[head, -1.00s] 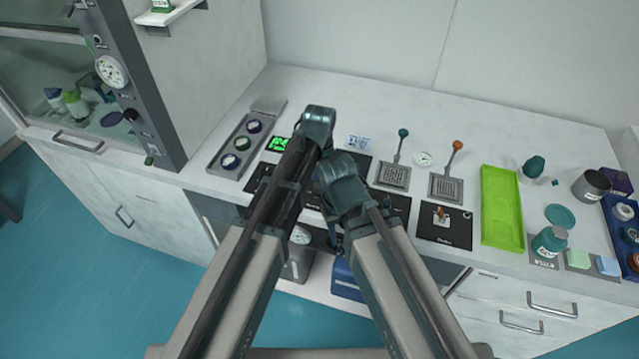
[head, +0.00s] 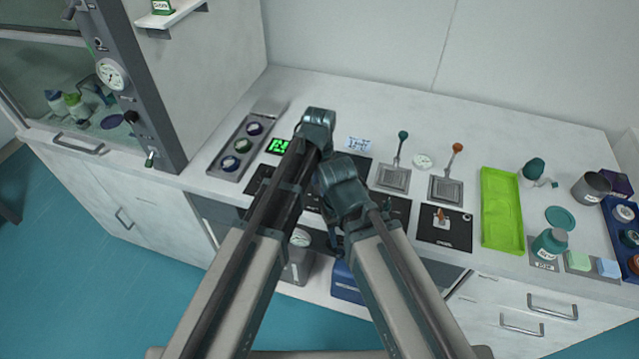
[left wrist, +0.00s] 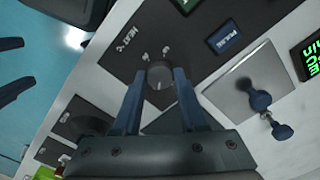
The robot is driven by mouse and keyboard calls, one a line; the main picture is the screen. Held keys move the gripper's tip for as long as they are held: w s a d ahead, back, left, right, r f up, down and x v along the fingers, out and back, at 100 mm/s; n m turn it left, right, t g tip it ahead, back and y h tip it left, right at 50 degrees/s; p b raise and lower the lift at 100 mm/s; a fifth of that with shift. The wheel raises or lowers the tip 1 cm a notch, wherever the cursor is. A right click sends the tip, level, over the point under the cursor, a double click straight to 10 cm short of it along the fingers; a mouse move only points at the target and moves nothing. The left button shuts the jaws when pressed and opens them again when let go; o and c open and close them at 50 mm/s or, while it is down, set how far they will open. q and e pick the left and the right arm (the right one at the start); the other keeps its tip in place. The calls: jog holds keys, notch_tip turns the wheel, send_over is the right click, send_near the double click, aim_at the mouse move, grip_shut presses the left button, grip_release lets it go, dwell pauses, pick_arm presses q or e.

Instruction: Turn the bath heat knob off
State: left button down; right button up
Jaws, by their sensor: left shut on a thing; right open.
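A round dark knob (left wrist: 159,79) sits on a black panel (left wrist: 110,78) in the left wrist view. White lettering beside it seems to read HEAT, with small marks by its rim. My left gripper (left wrist: 160,71) has its two blue fingers shut on the knob, one on each side. In the head view the left gripper's fingertips and the knob are hidden behind my arms. My right gripper shows at the left edge of the left wrist view (left wrist: 18,66), its two fingers apart and empty, away from the panel.
A green-lit display (head: 279,146) and a grey tray of round pieces (head: 243,140) lie left of my arms. Two levers on grey plates (head: 394,178), a black panel with an orange switch (head: 446,231) and a green tray (head: 502,215) lie right.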

aim_at(319, 187)
pick_arm(q)
jog(key=n, duration=0.5)
jog(key=shift+n, duration=2.5)
jog(key=shift+c, duration=2.2)
grip_release()
jog(key=shift+r, duration=0.1)
notch_tip(319, 187, up, 14)
jog(key=p, duration=1.4)
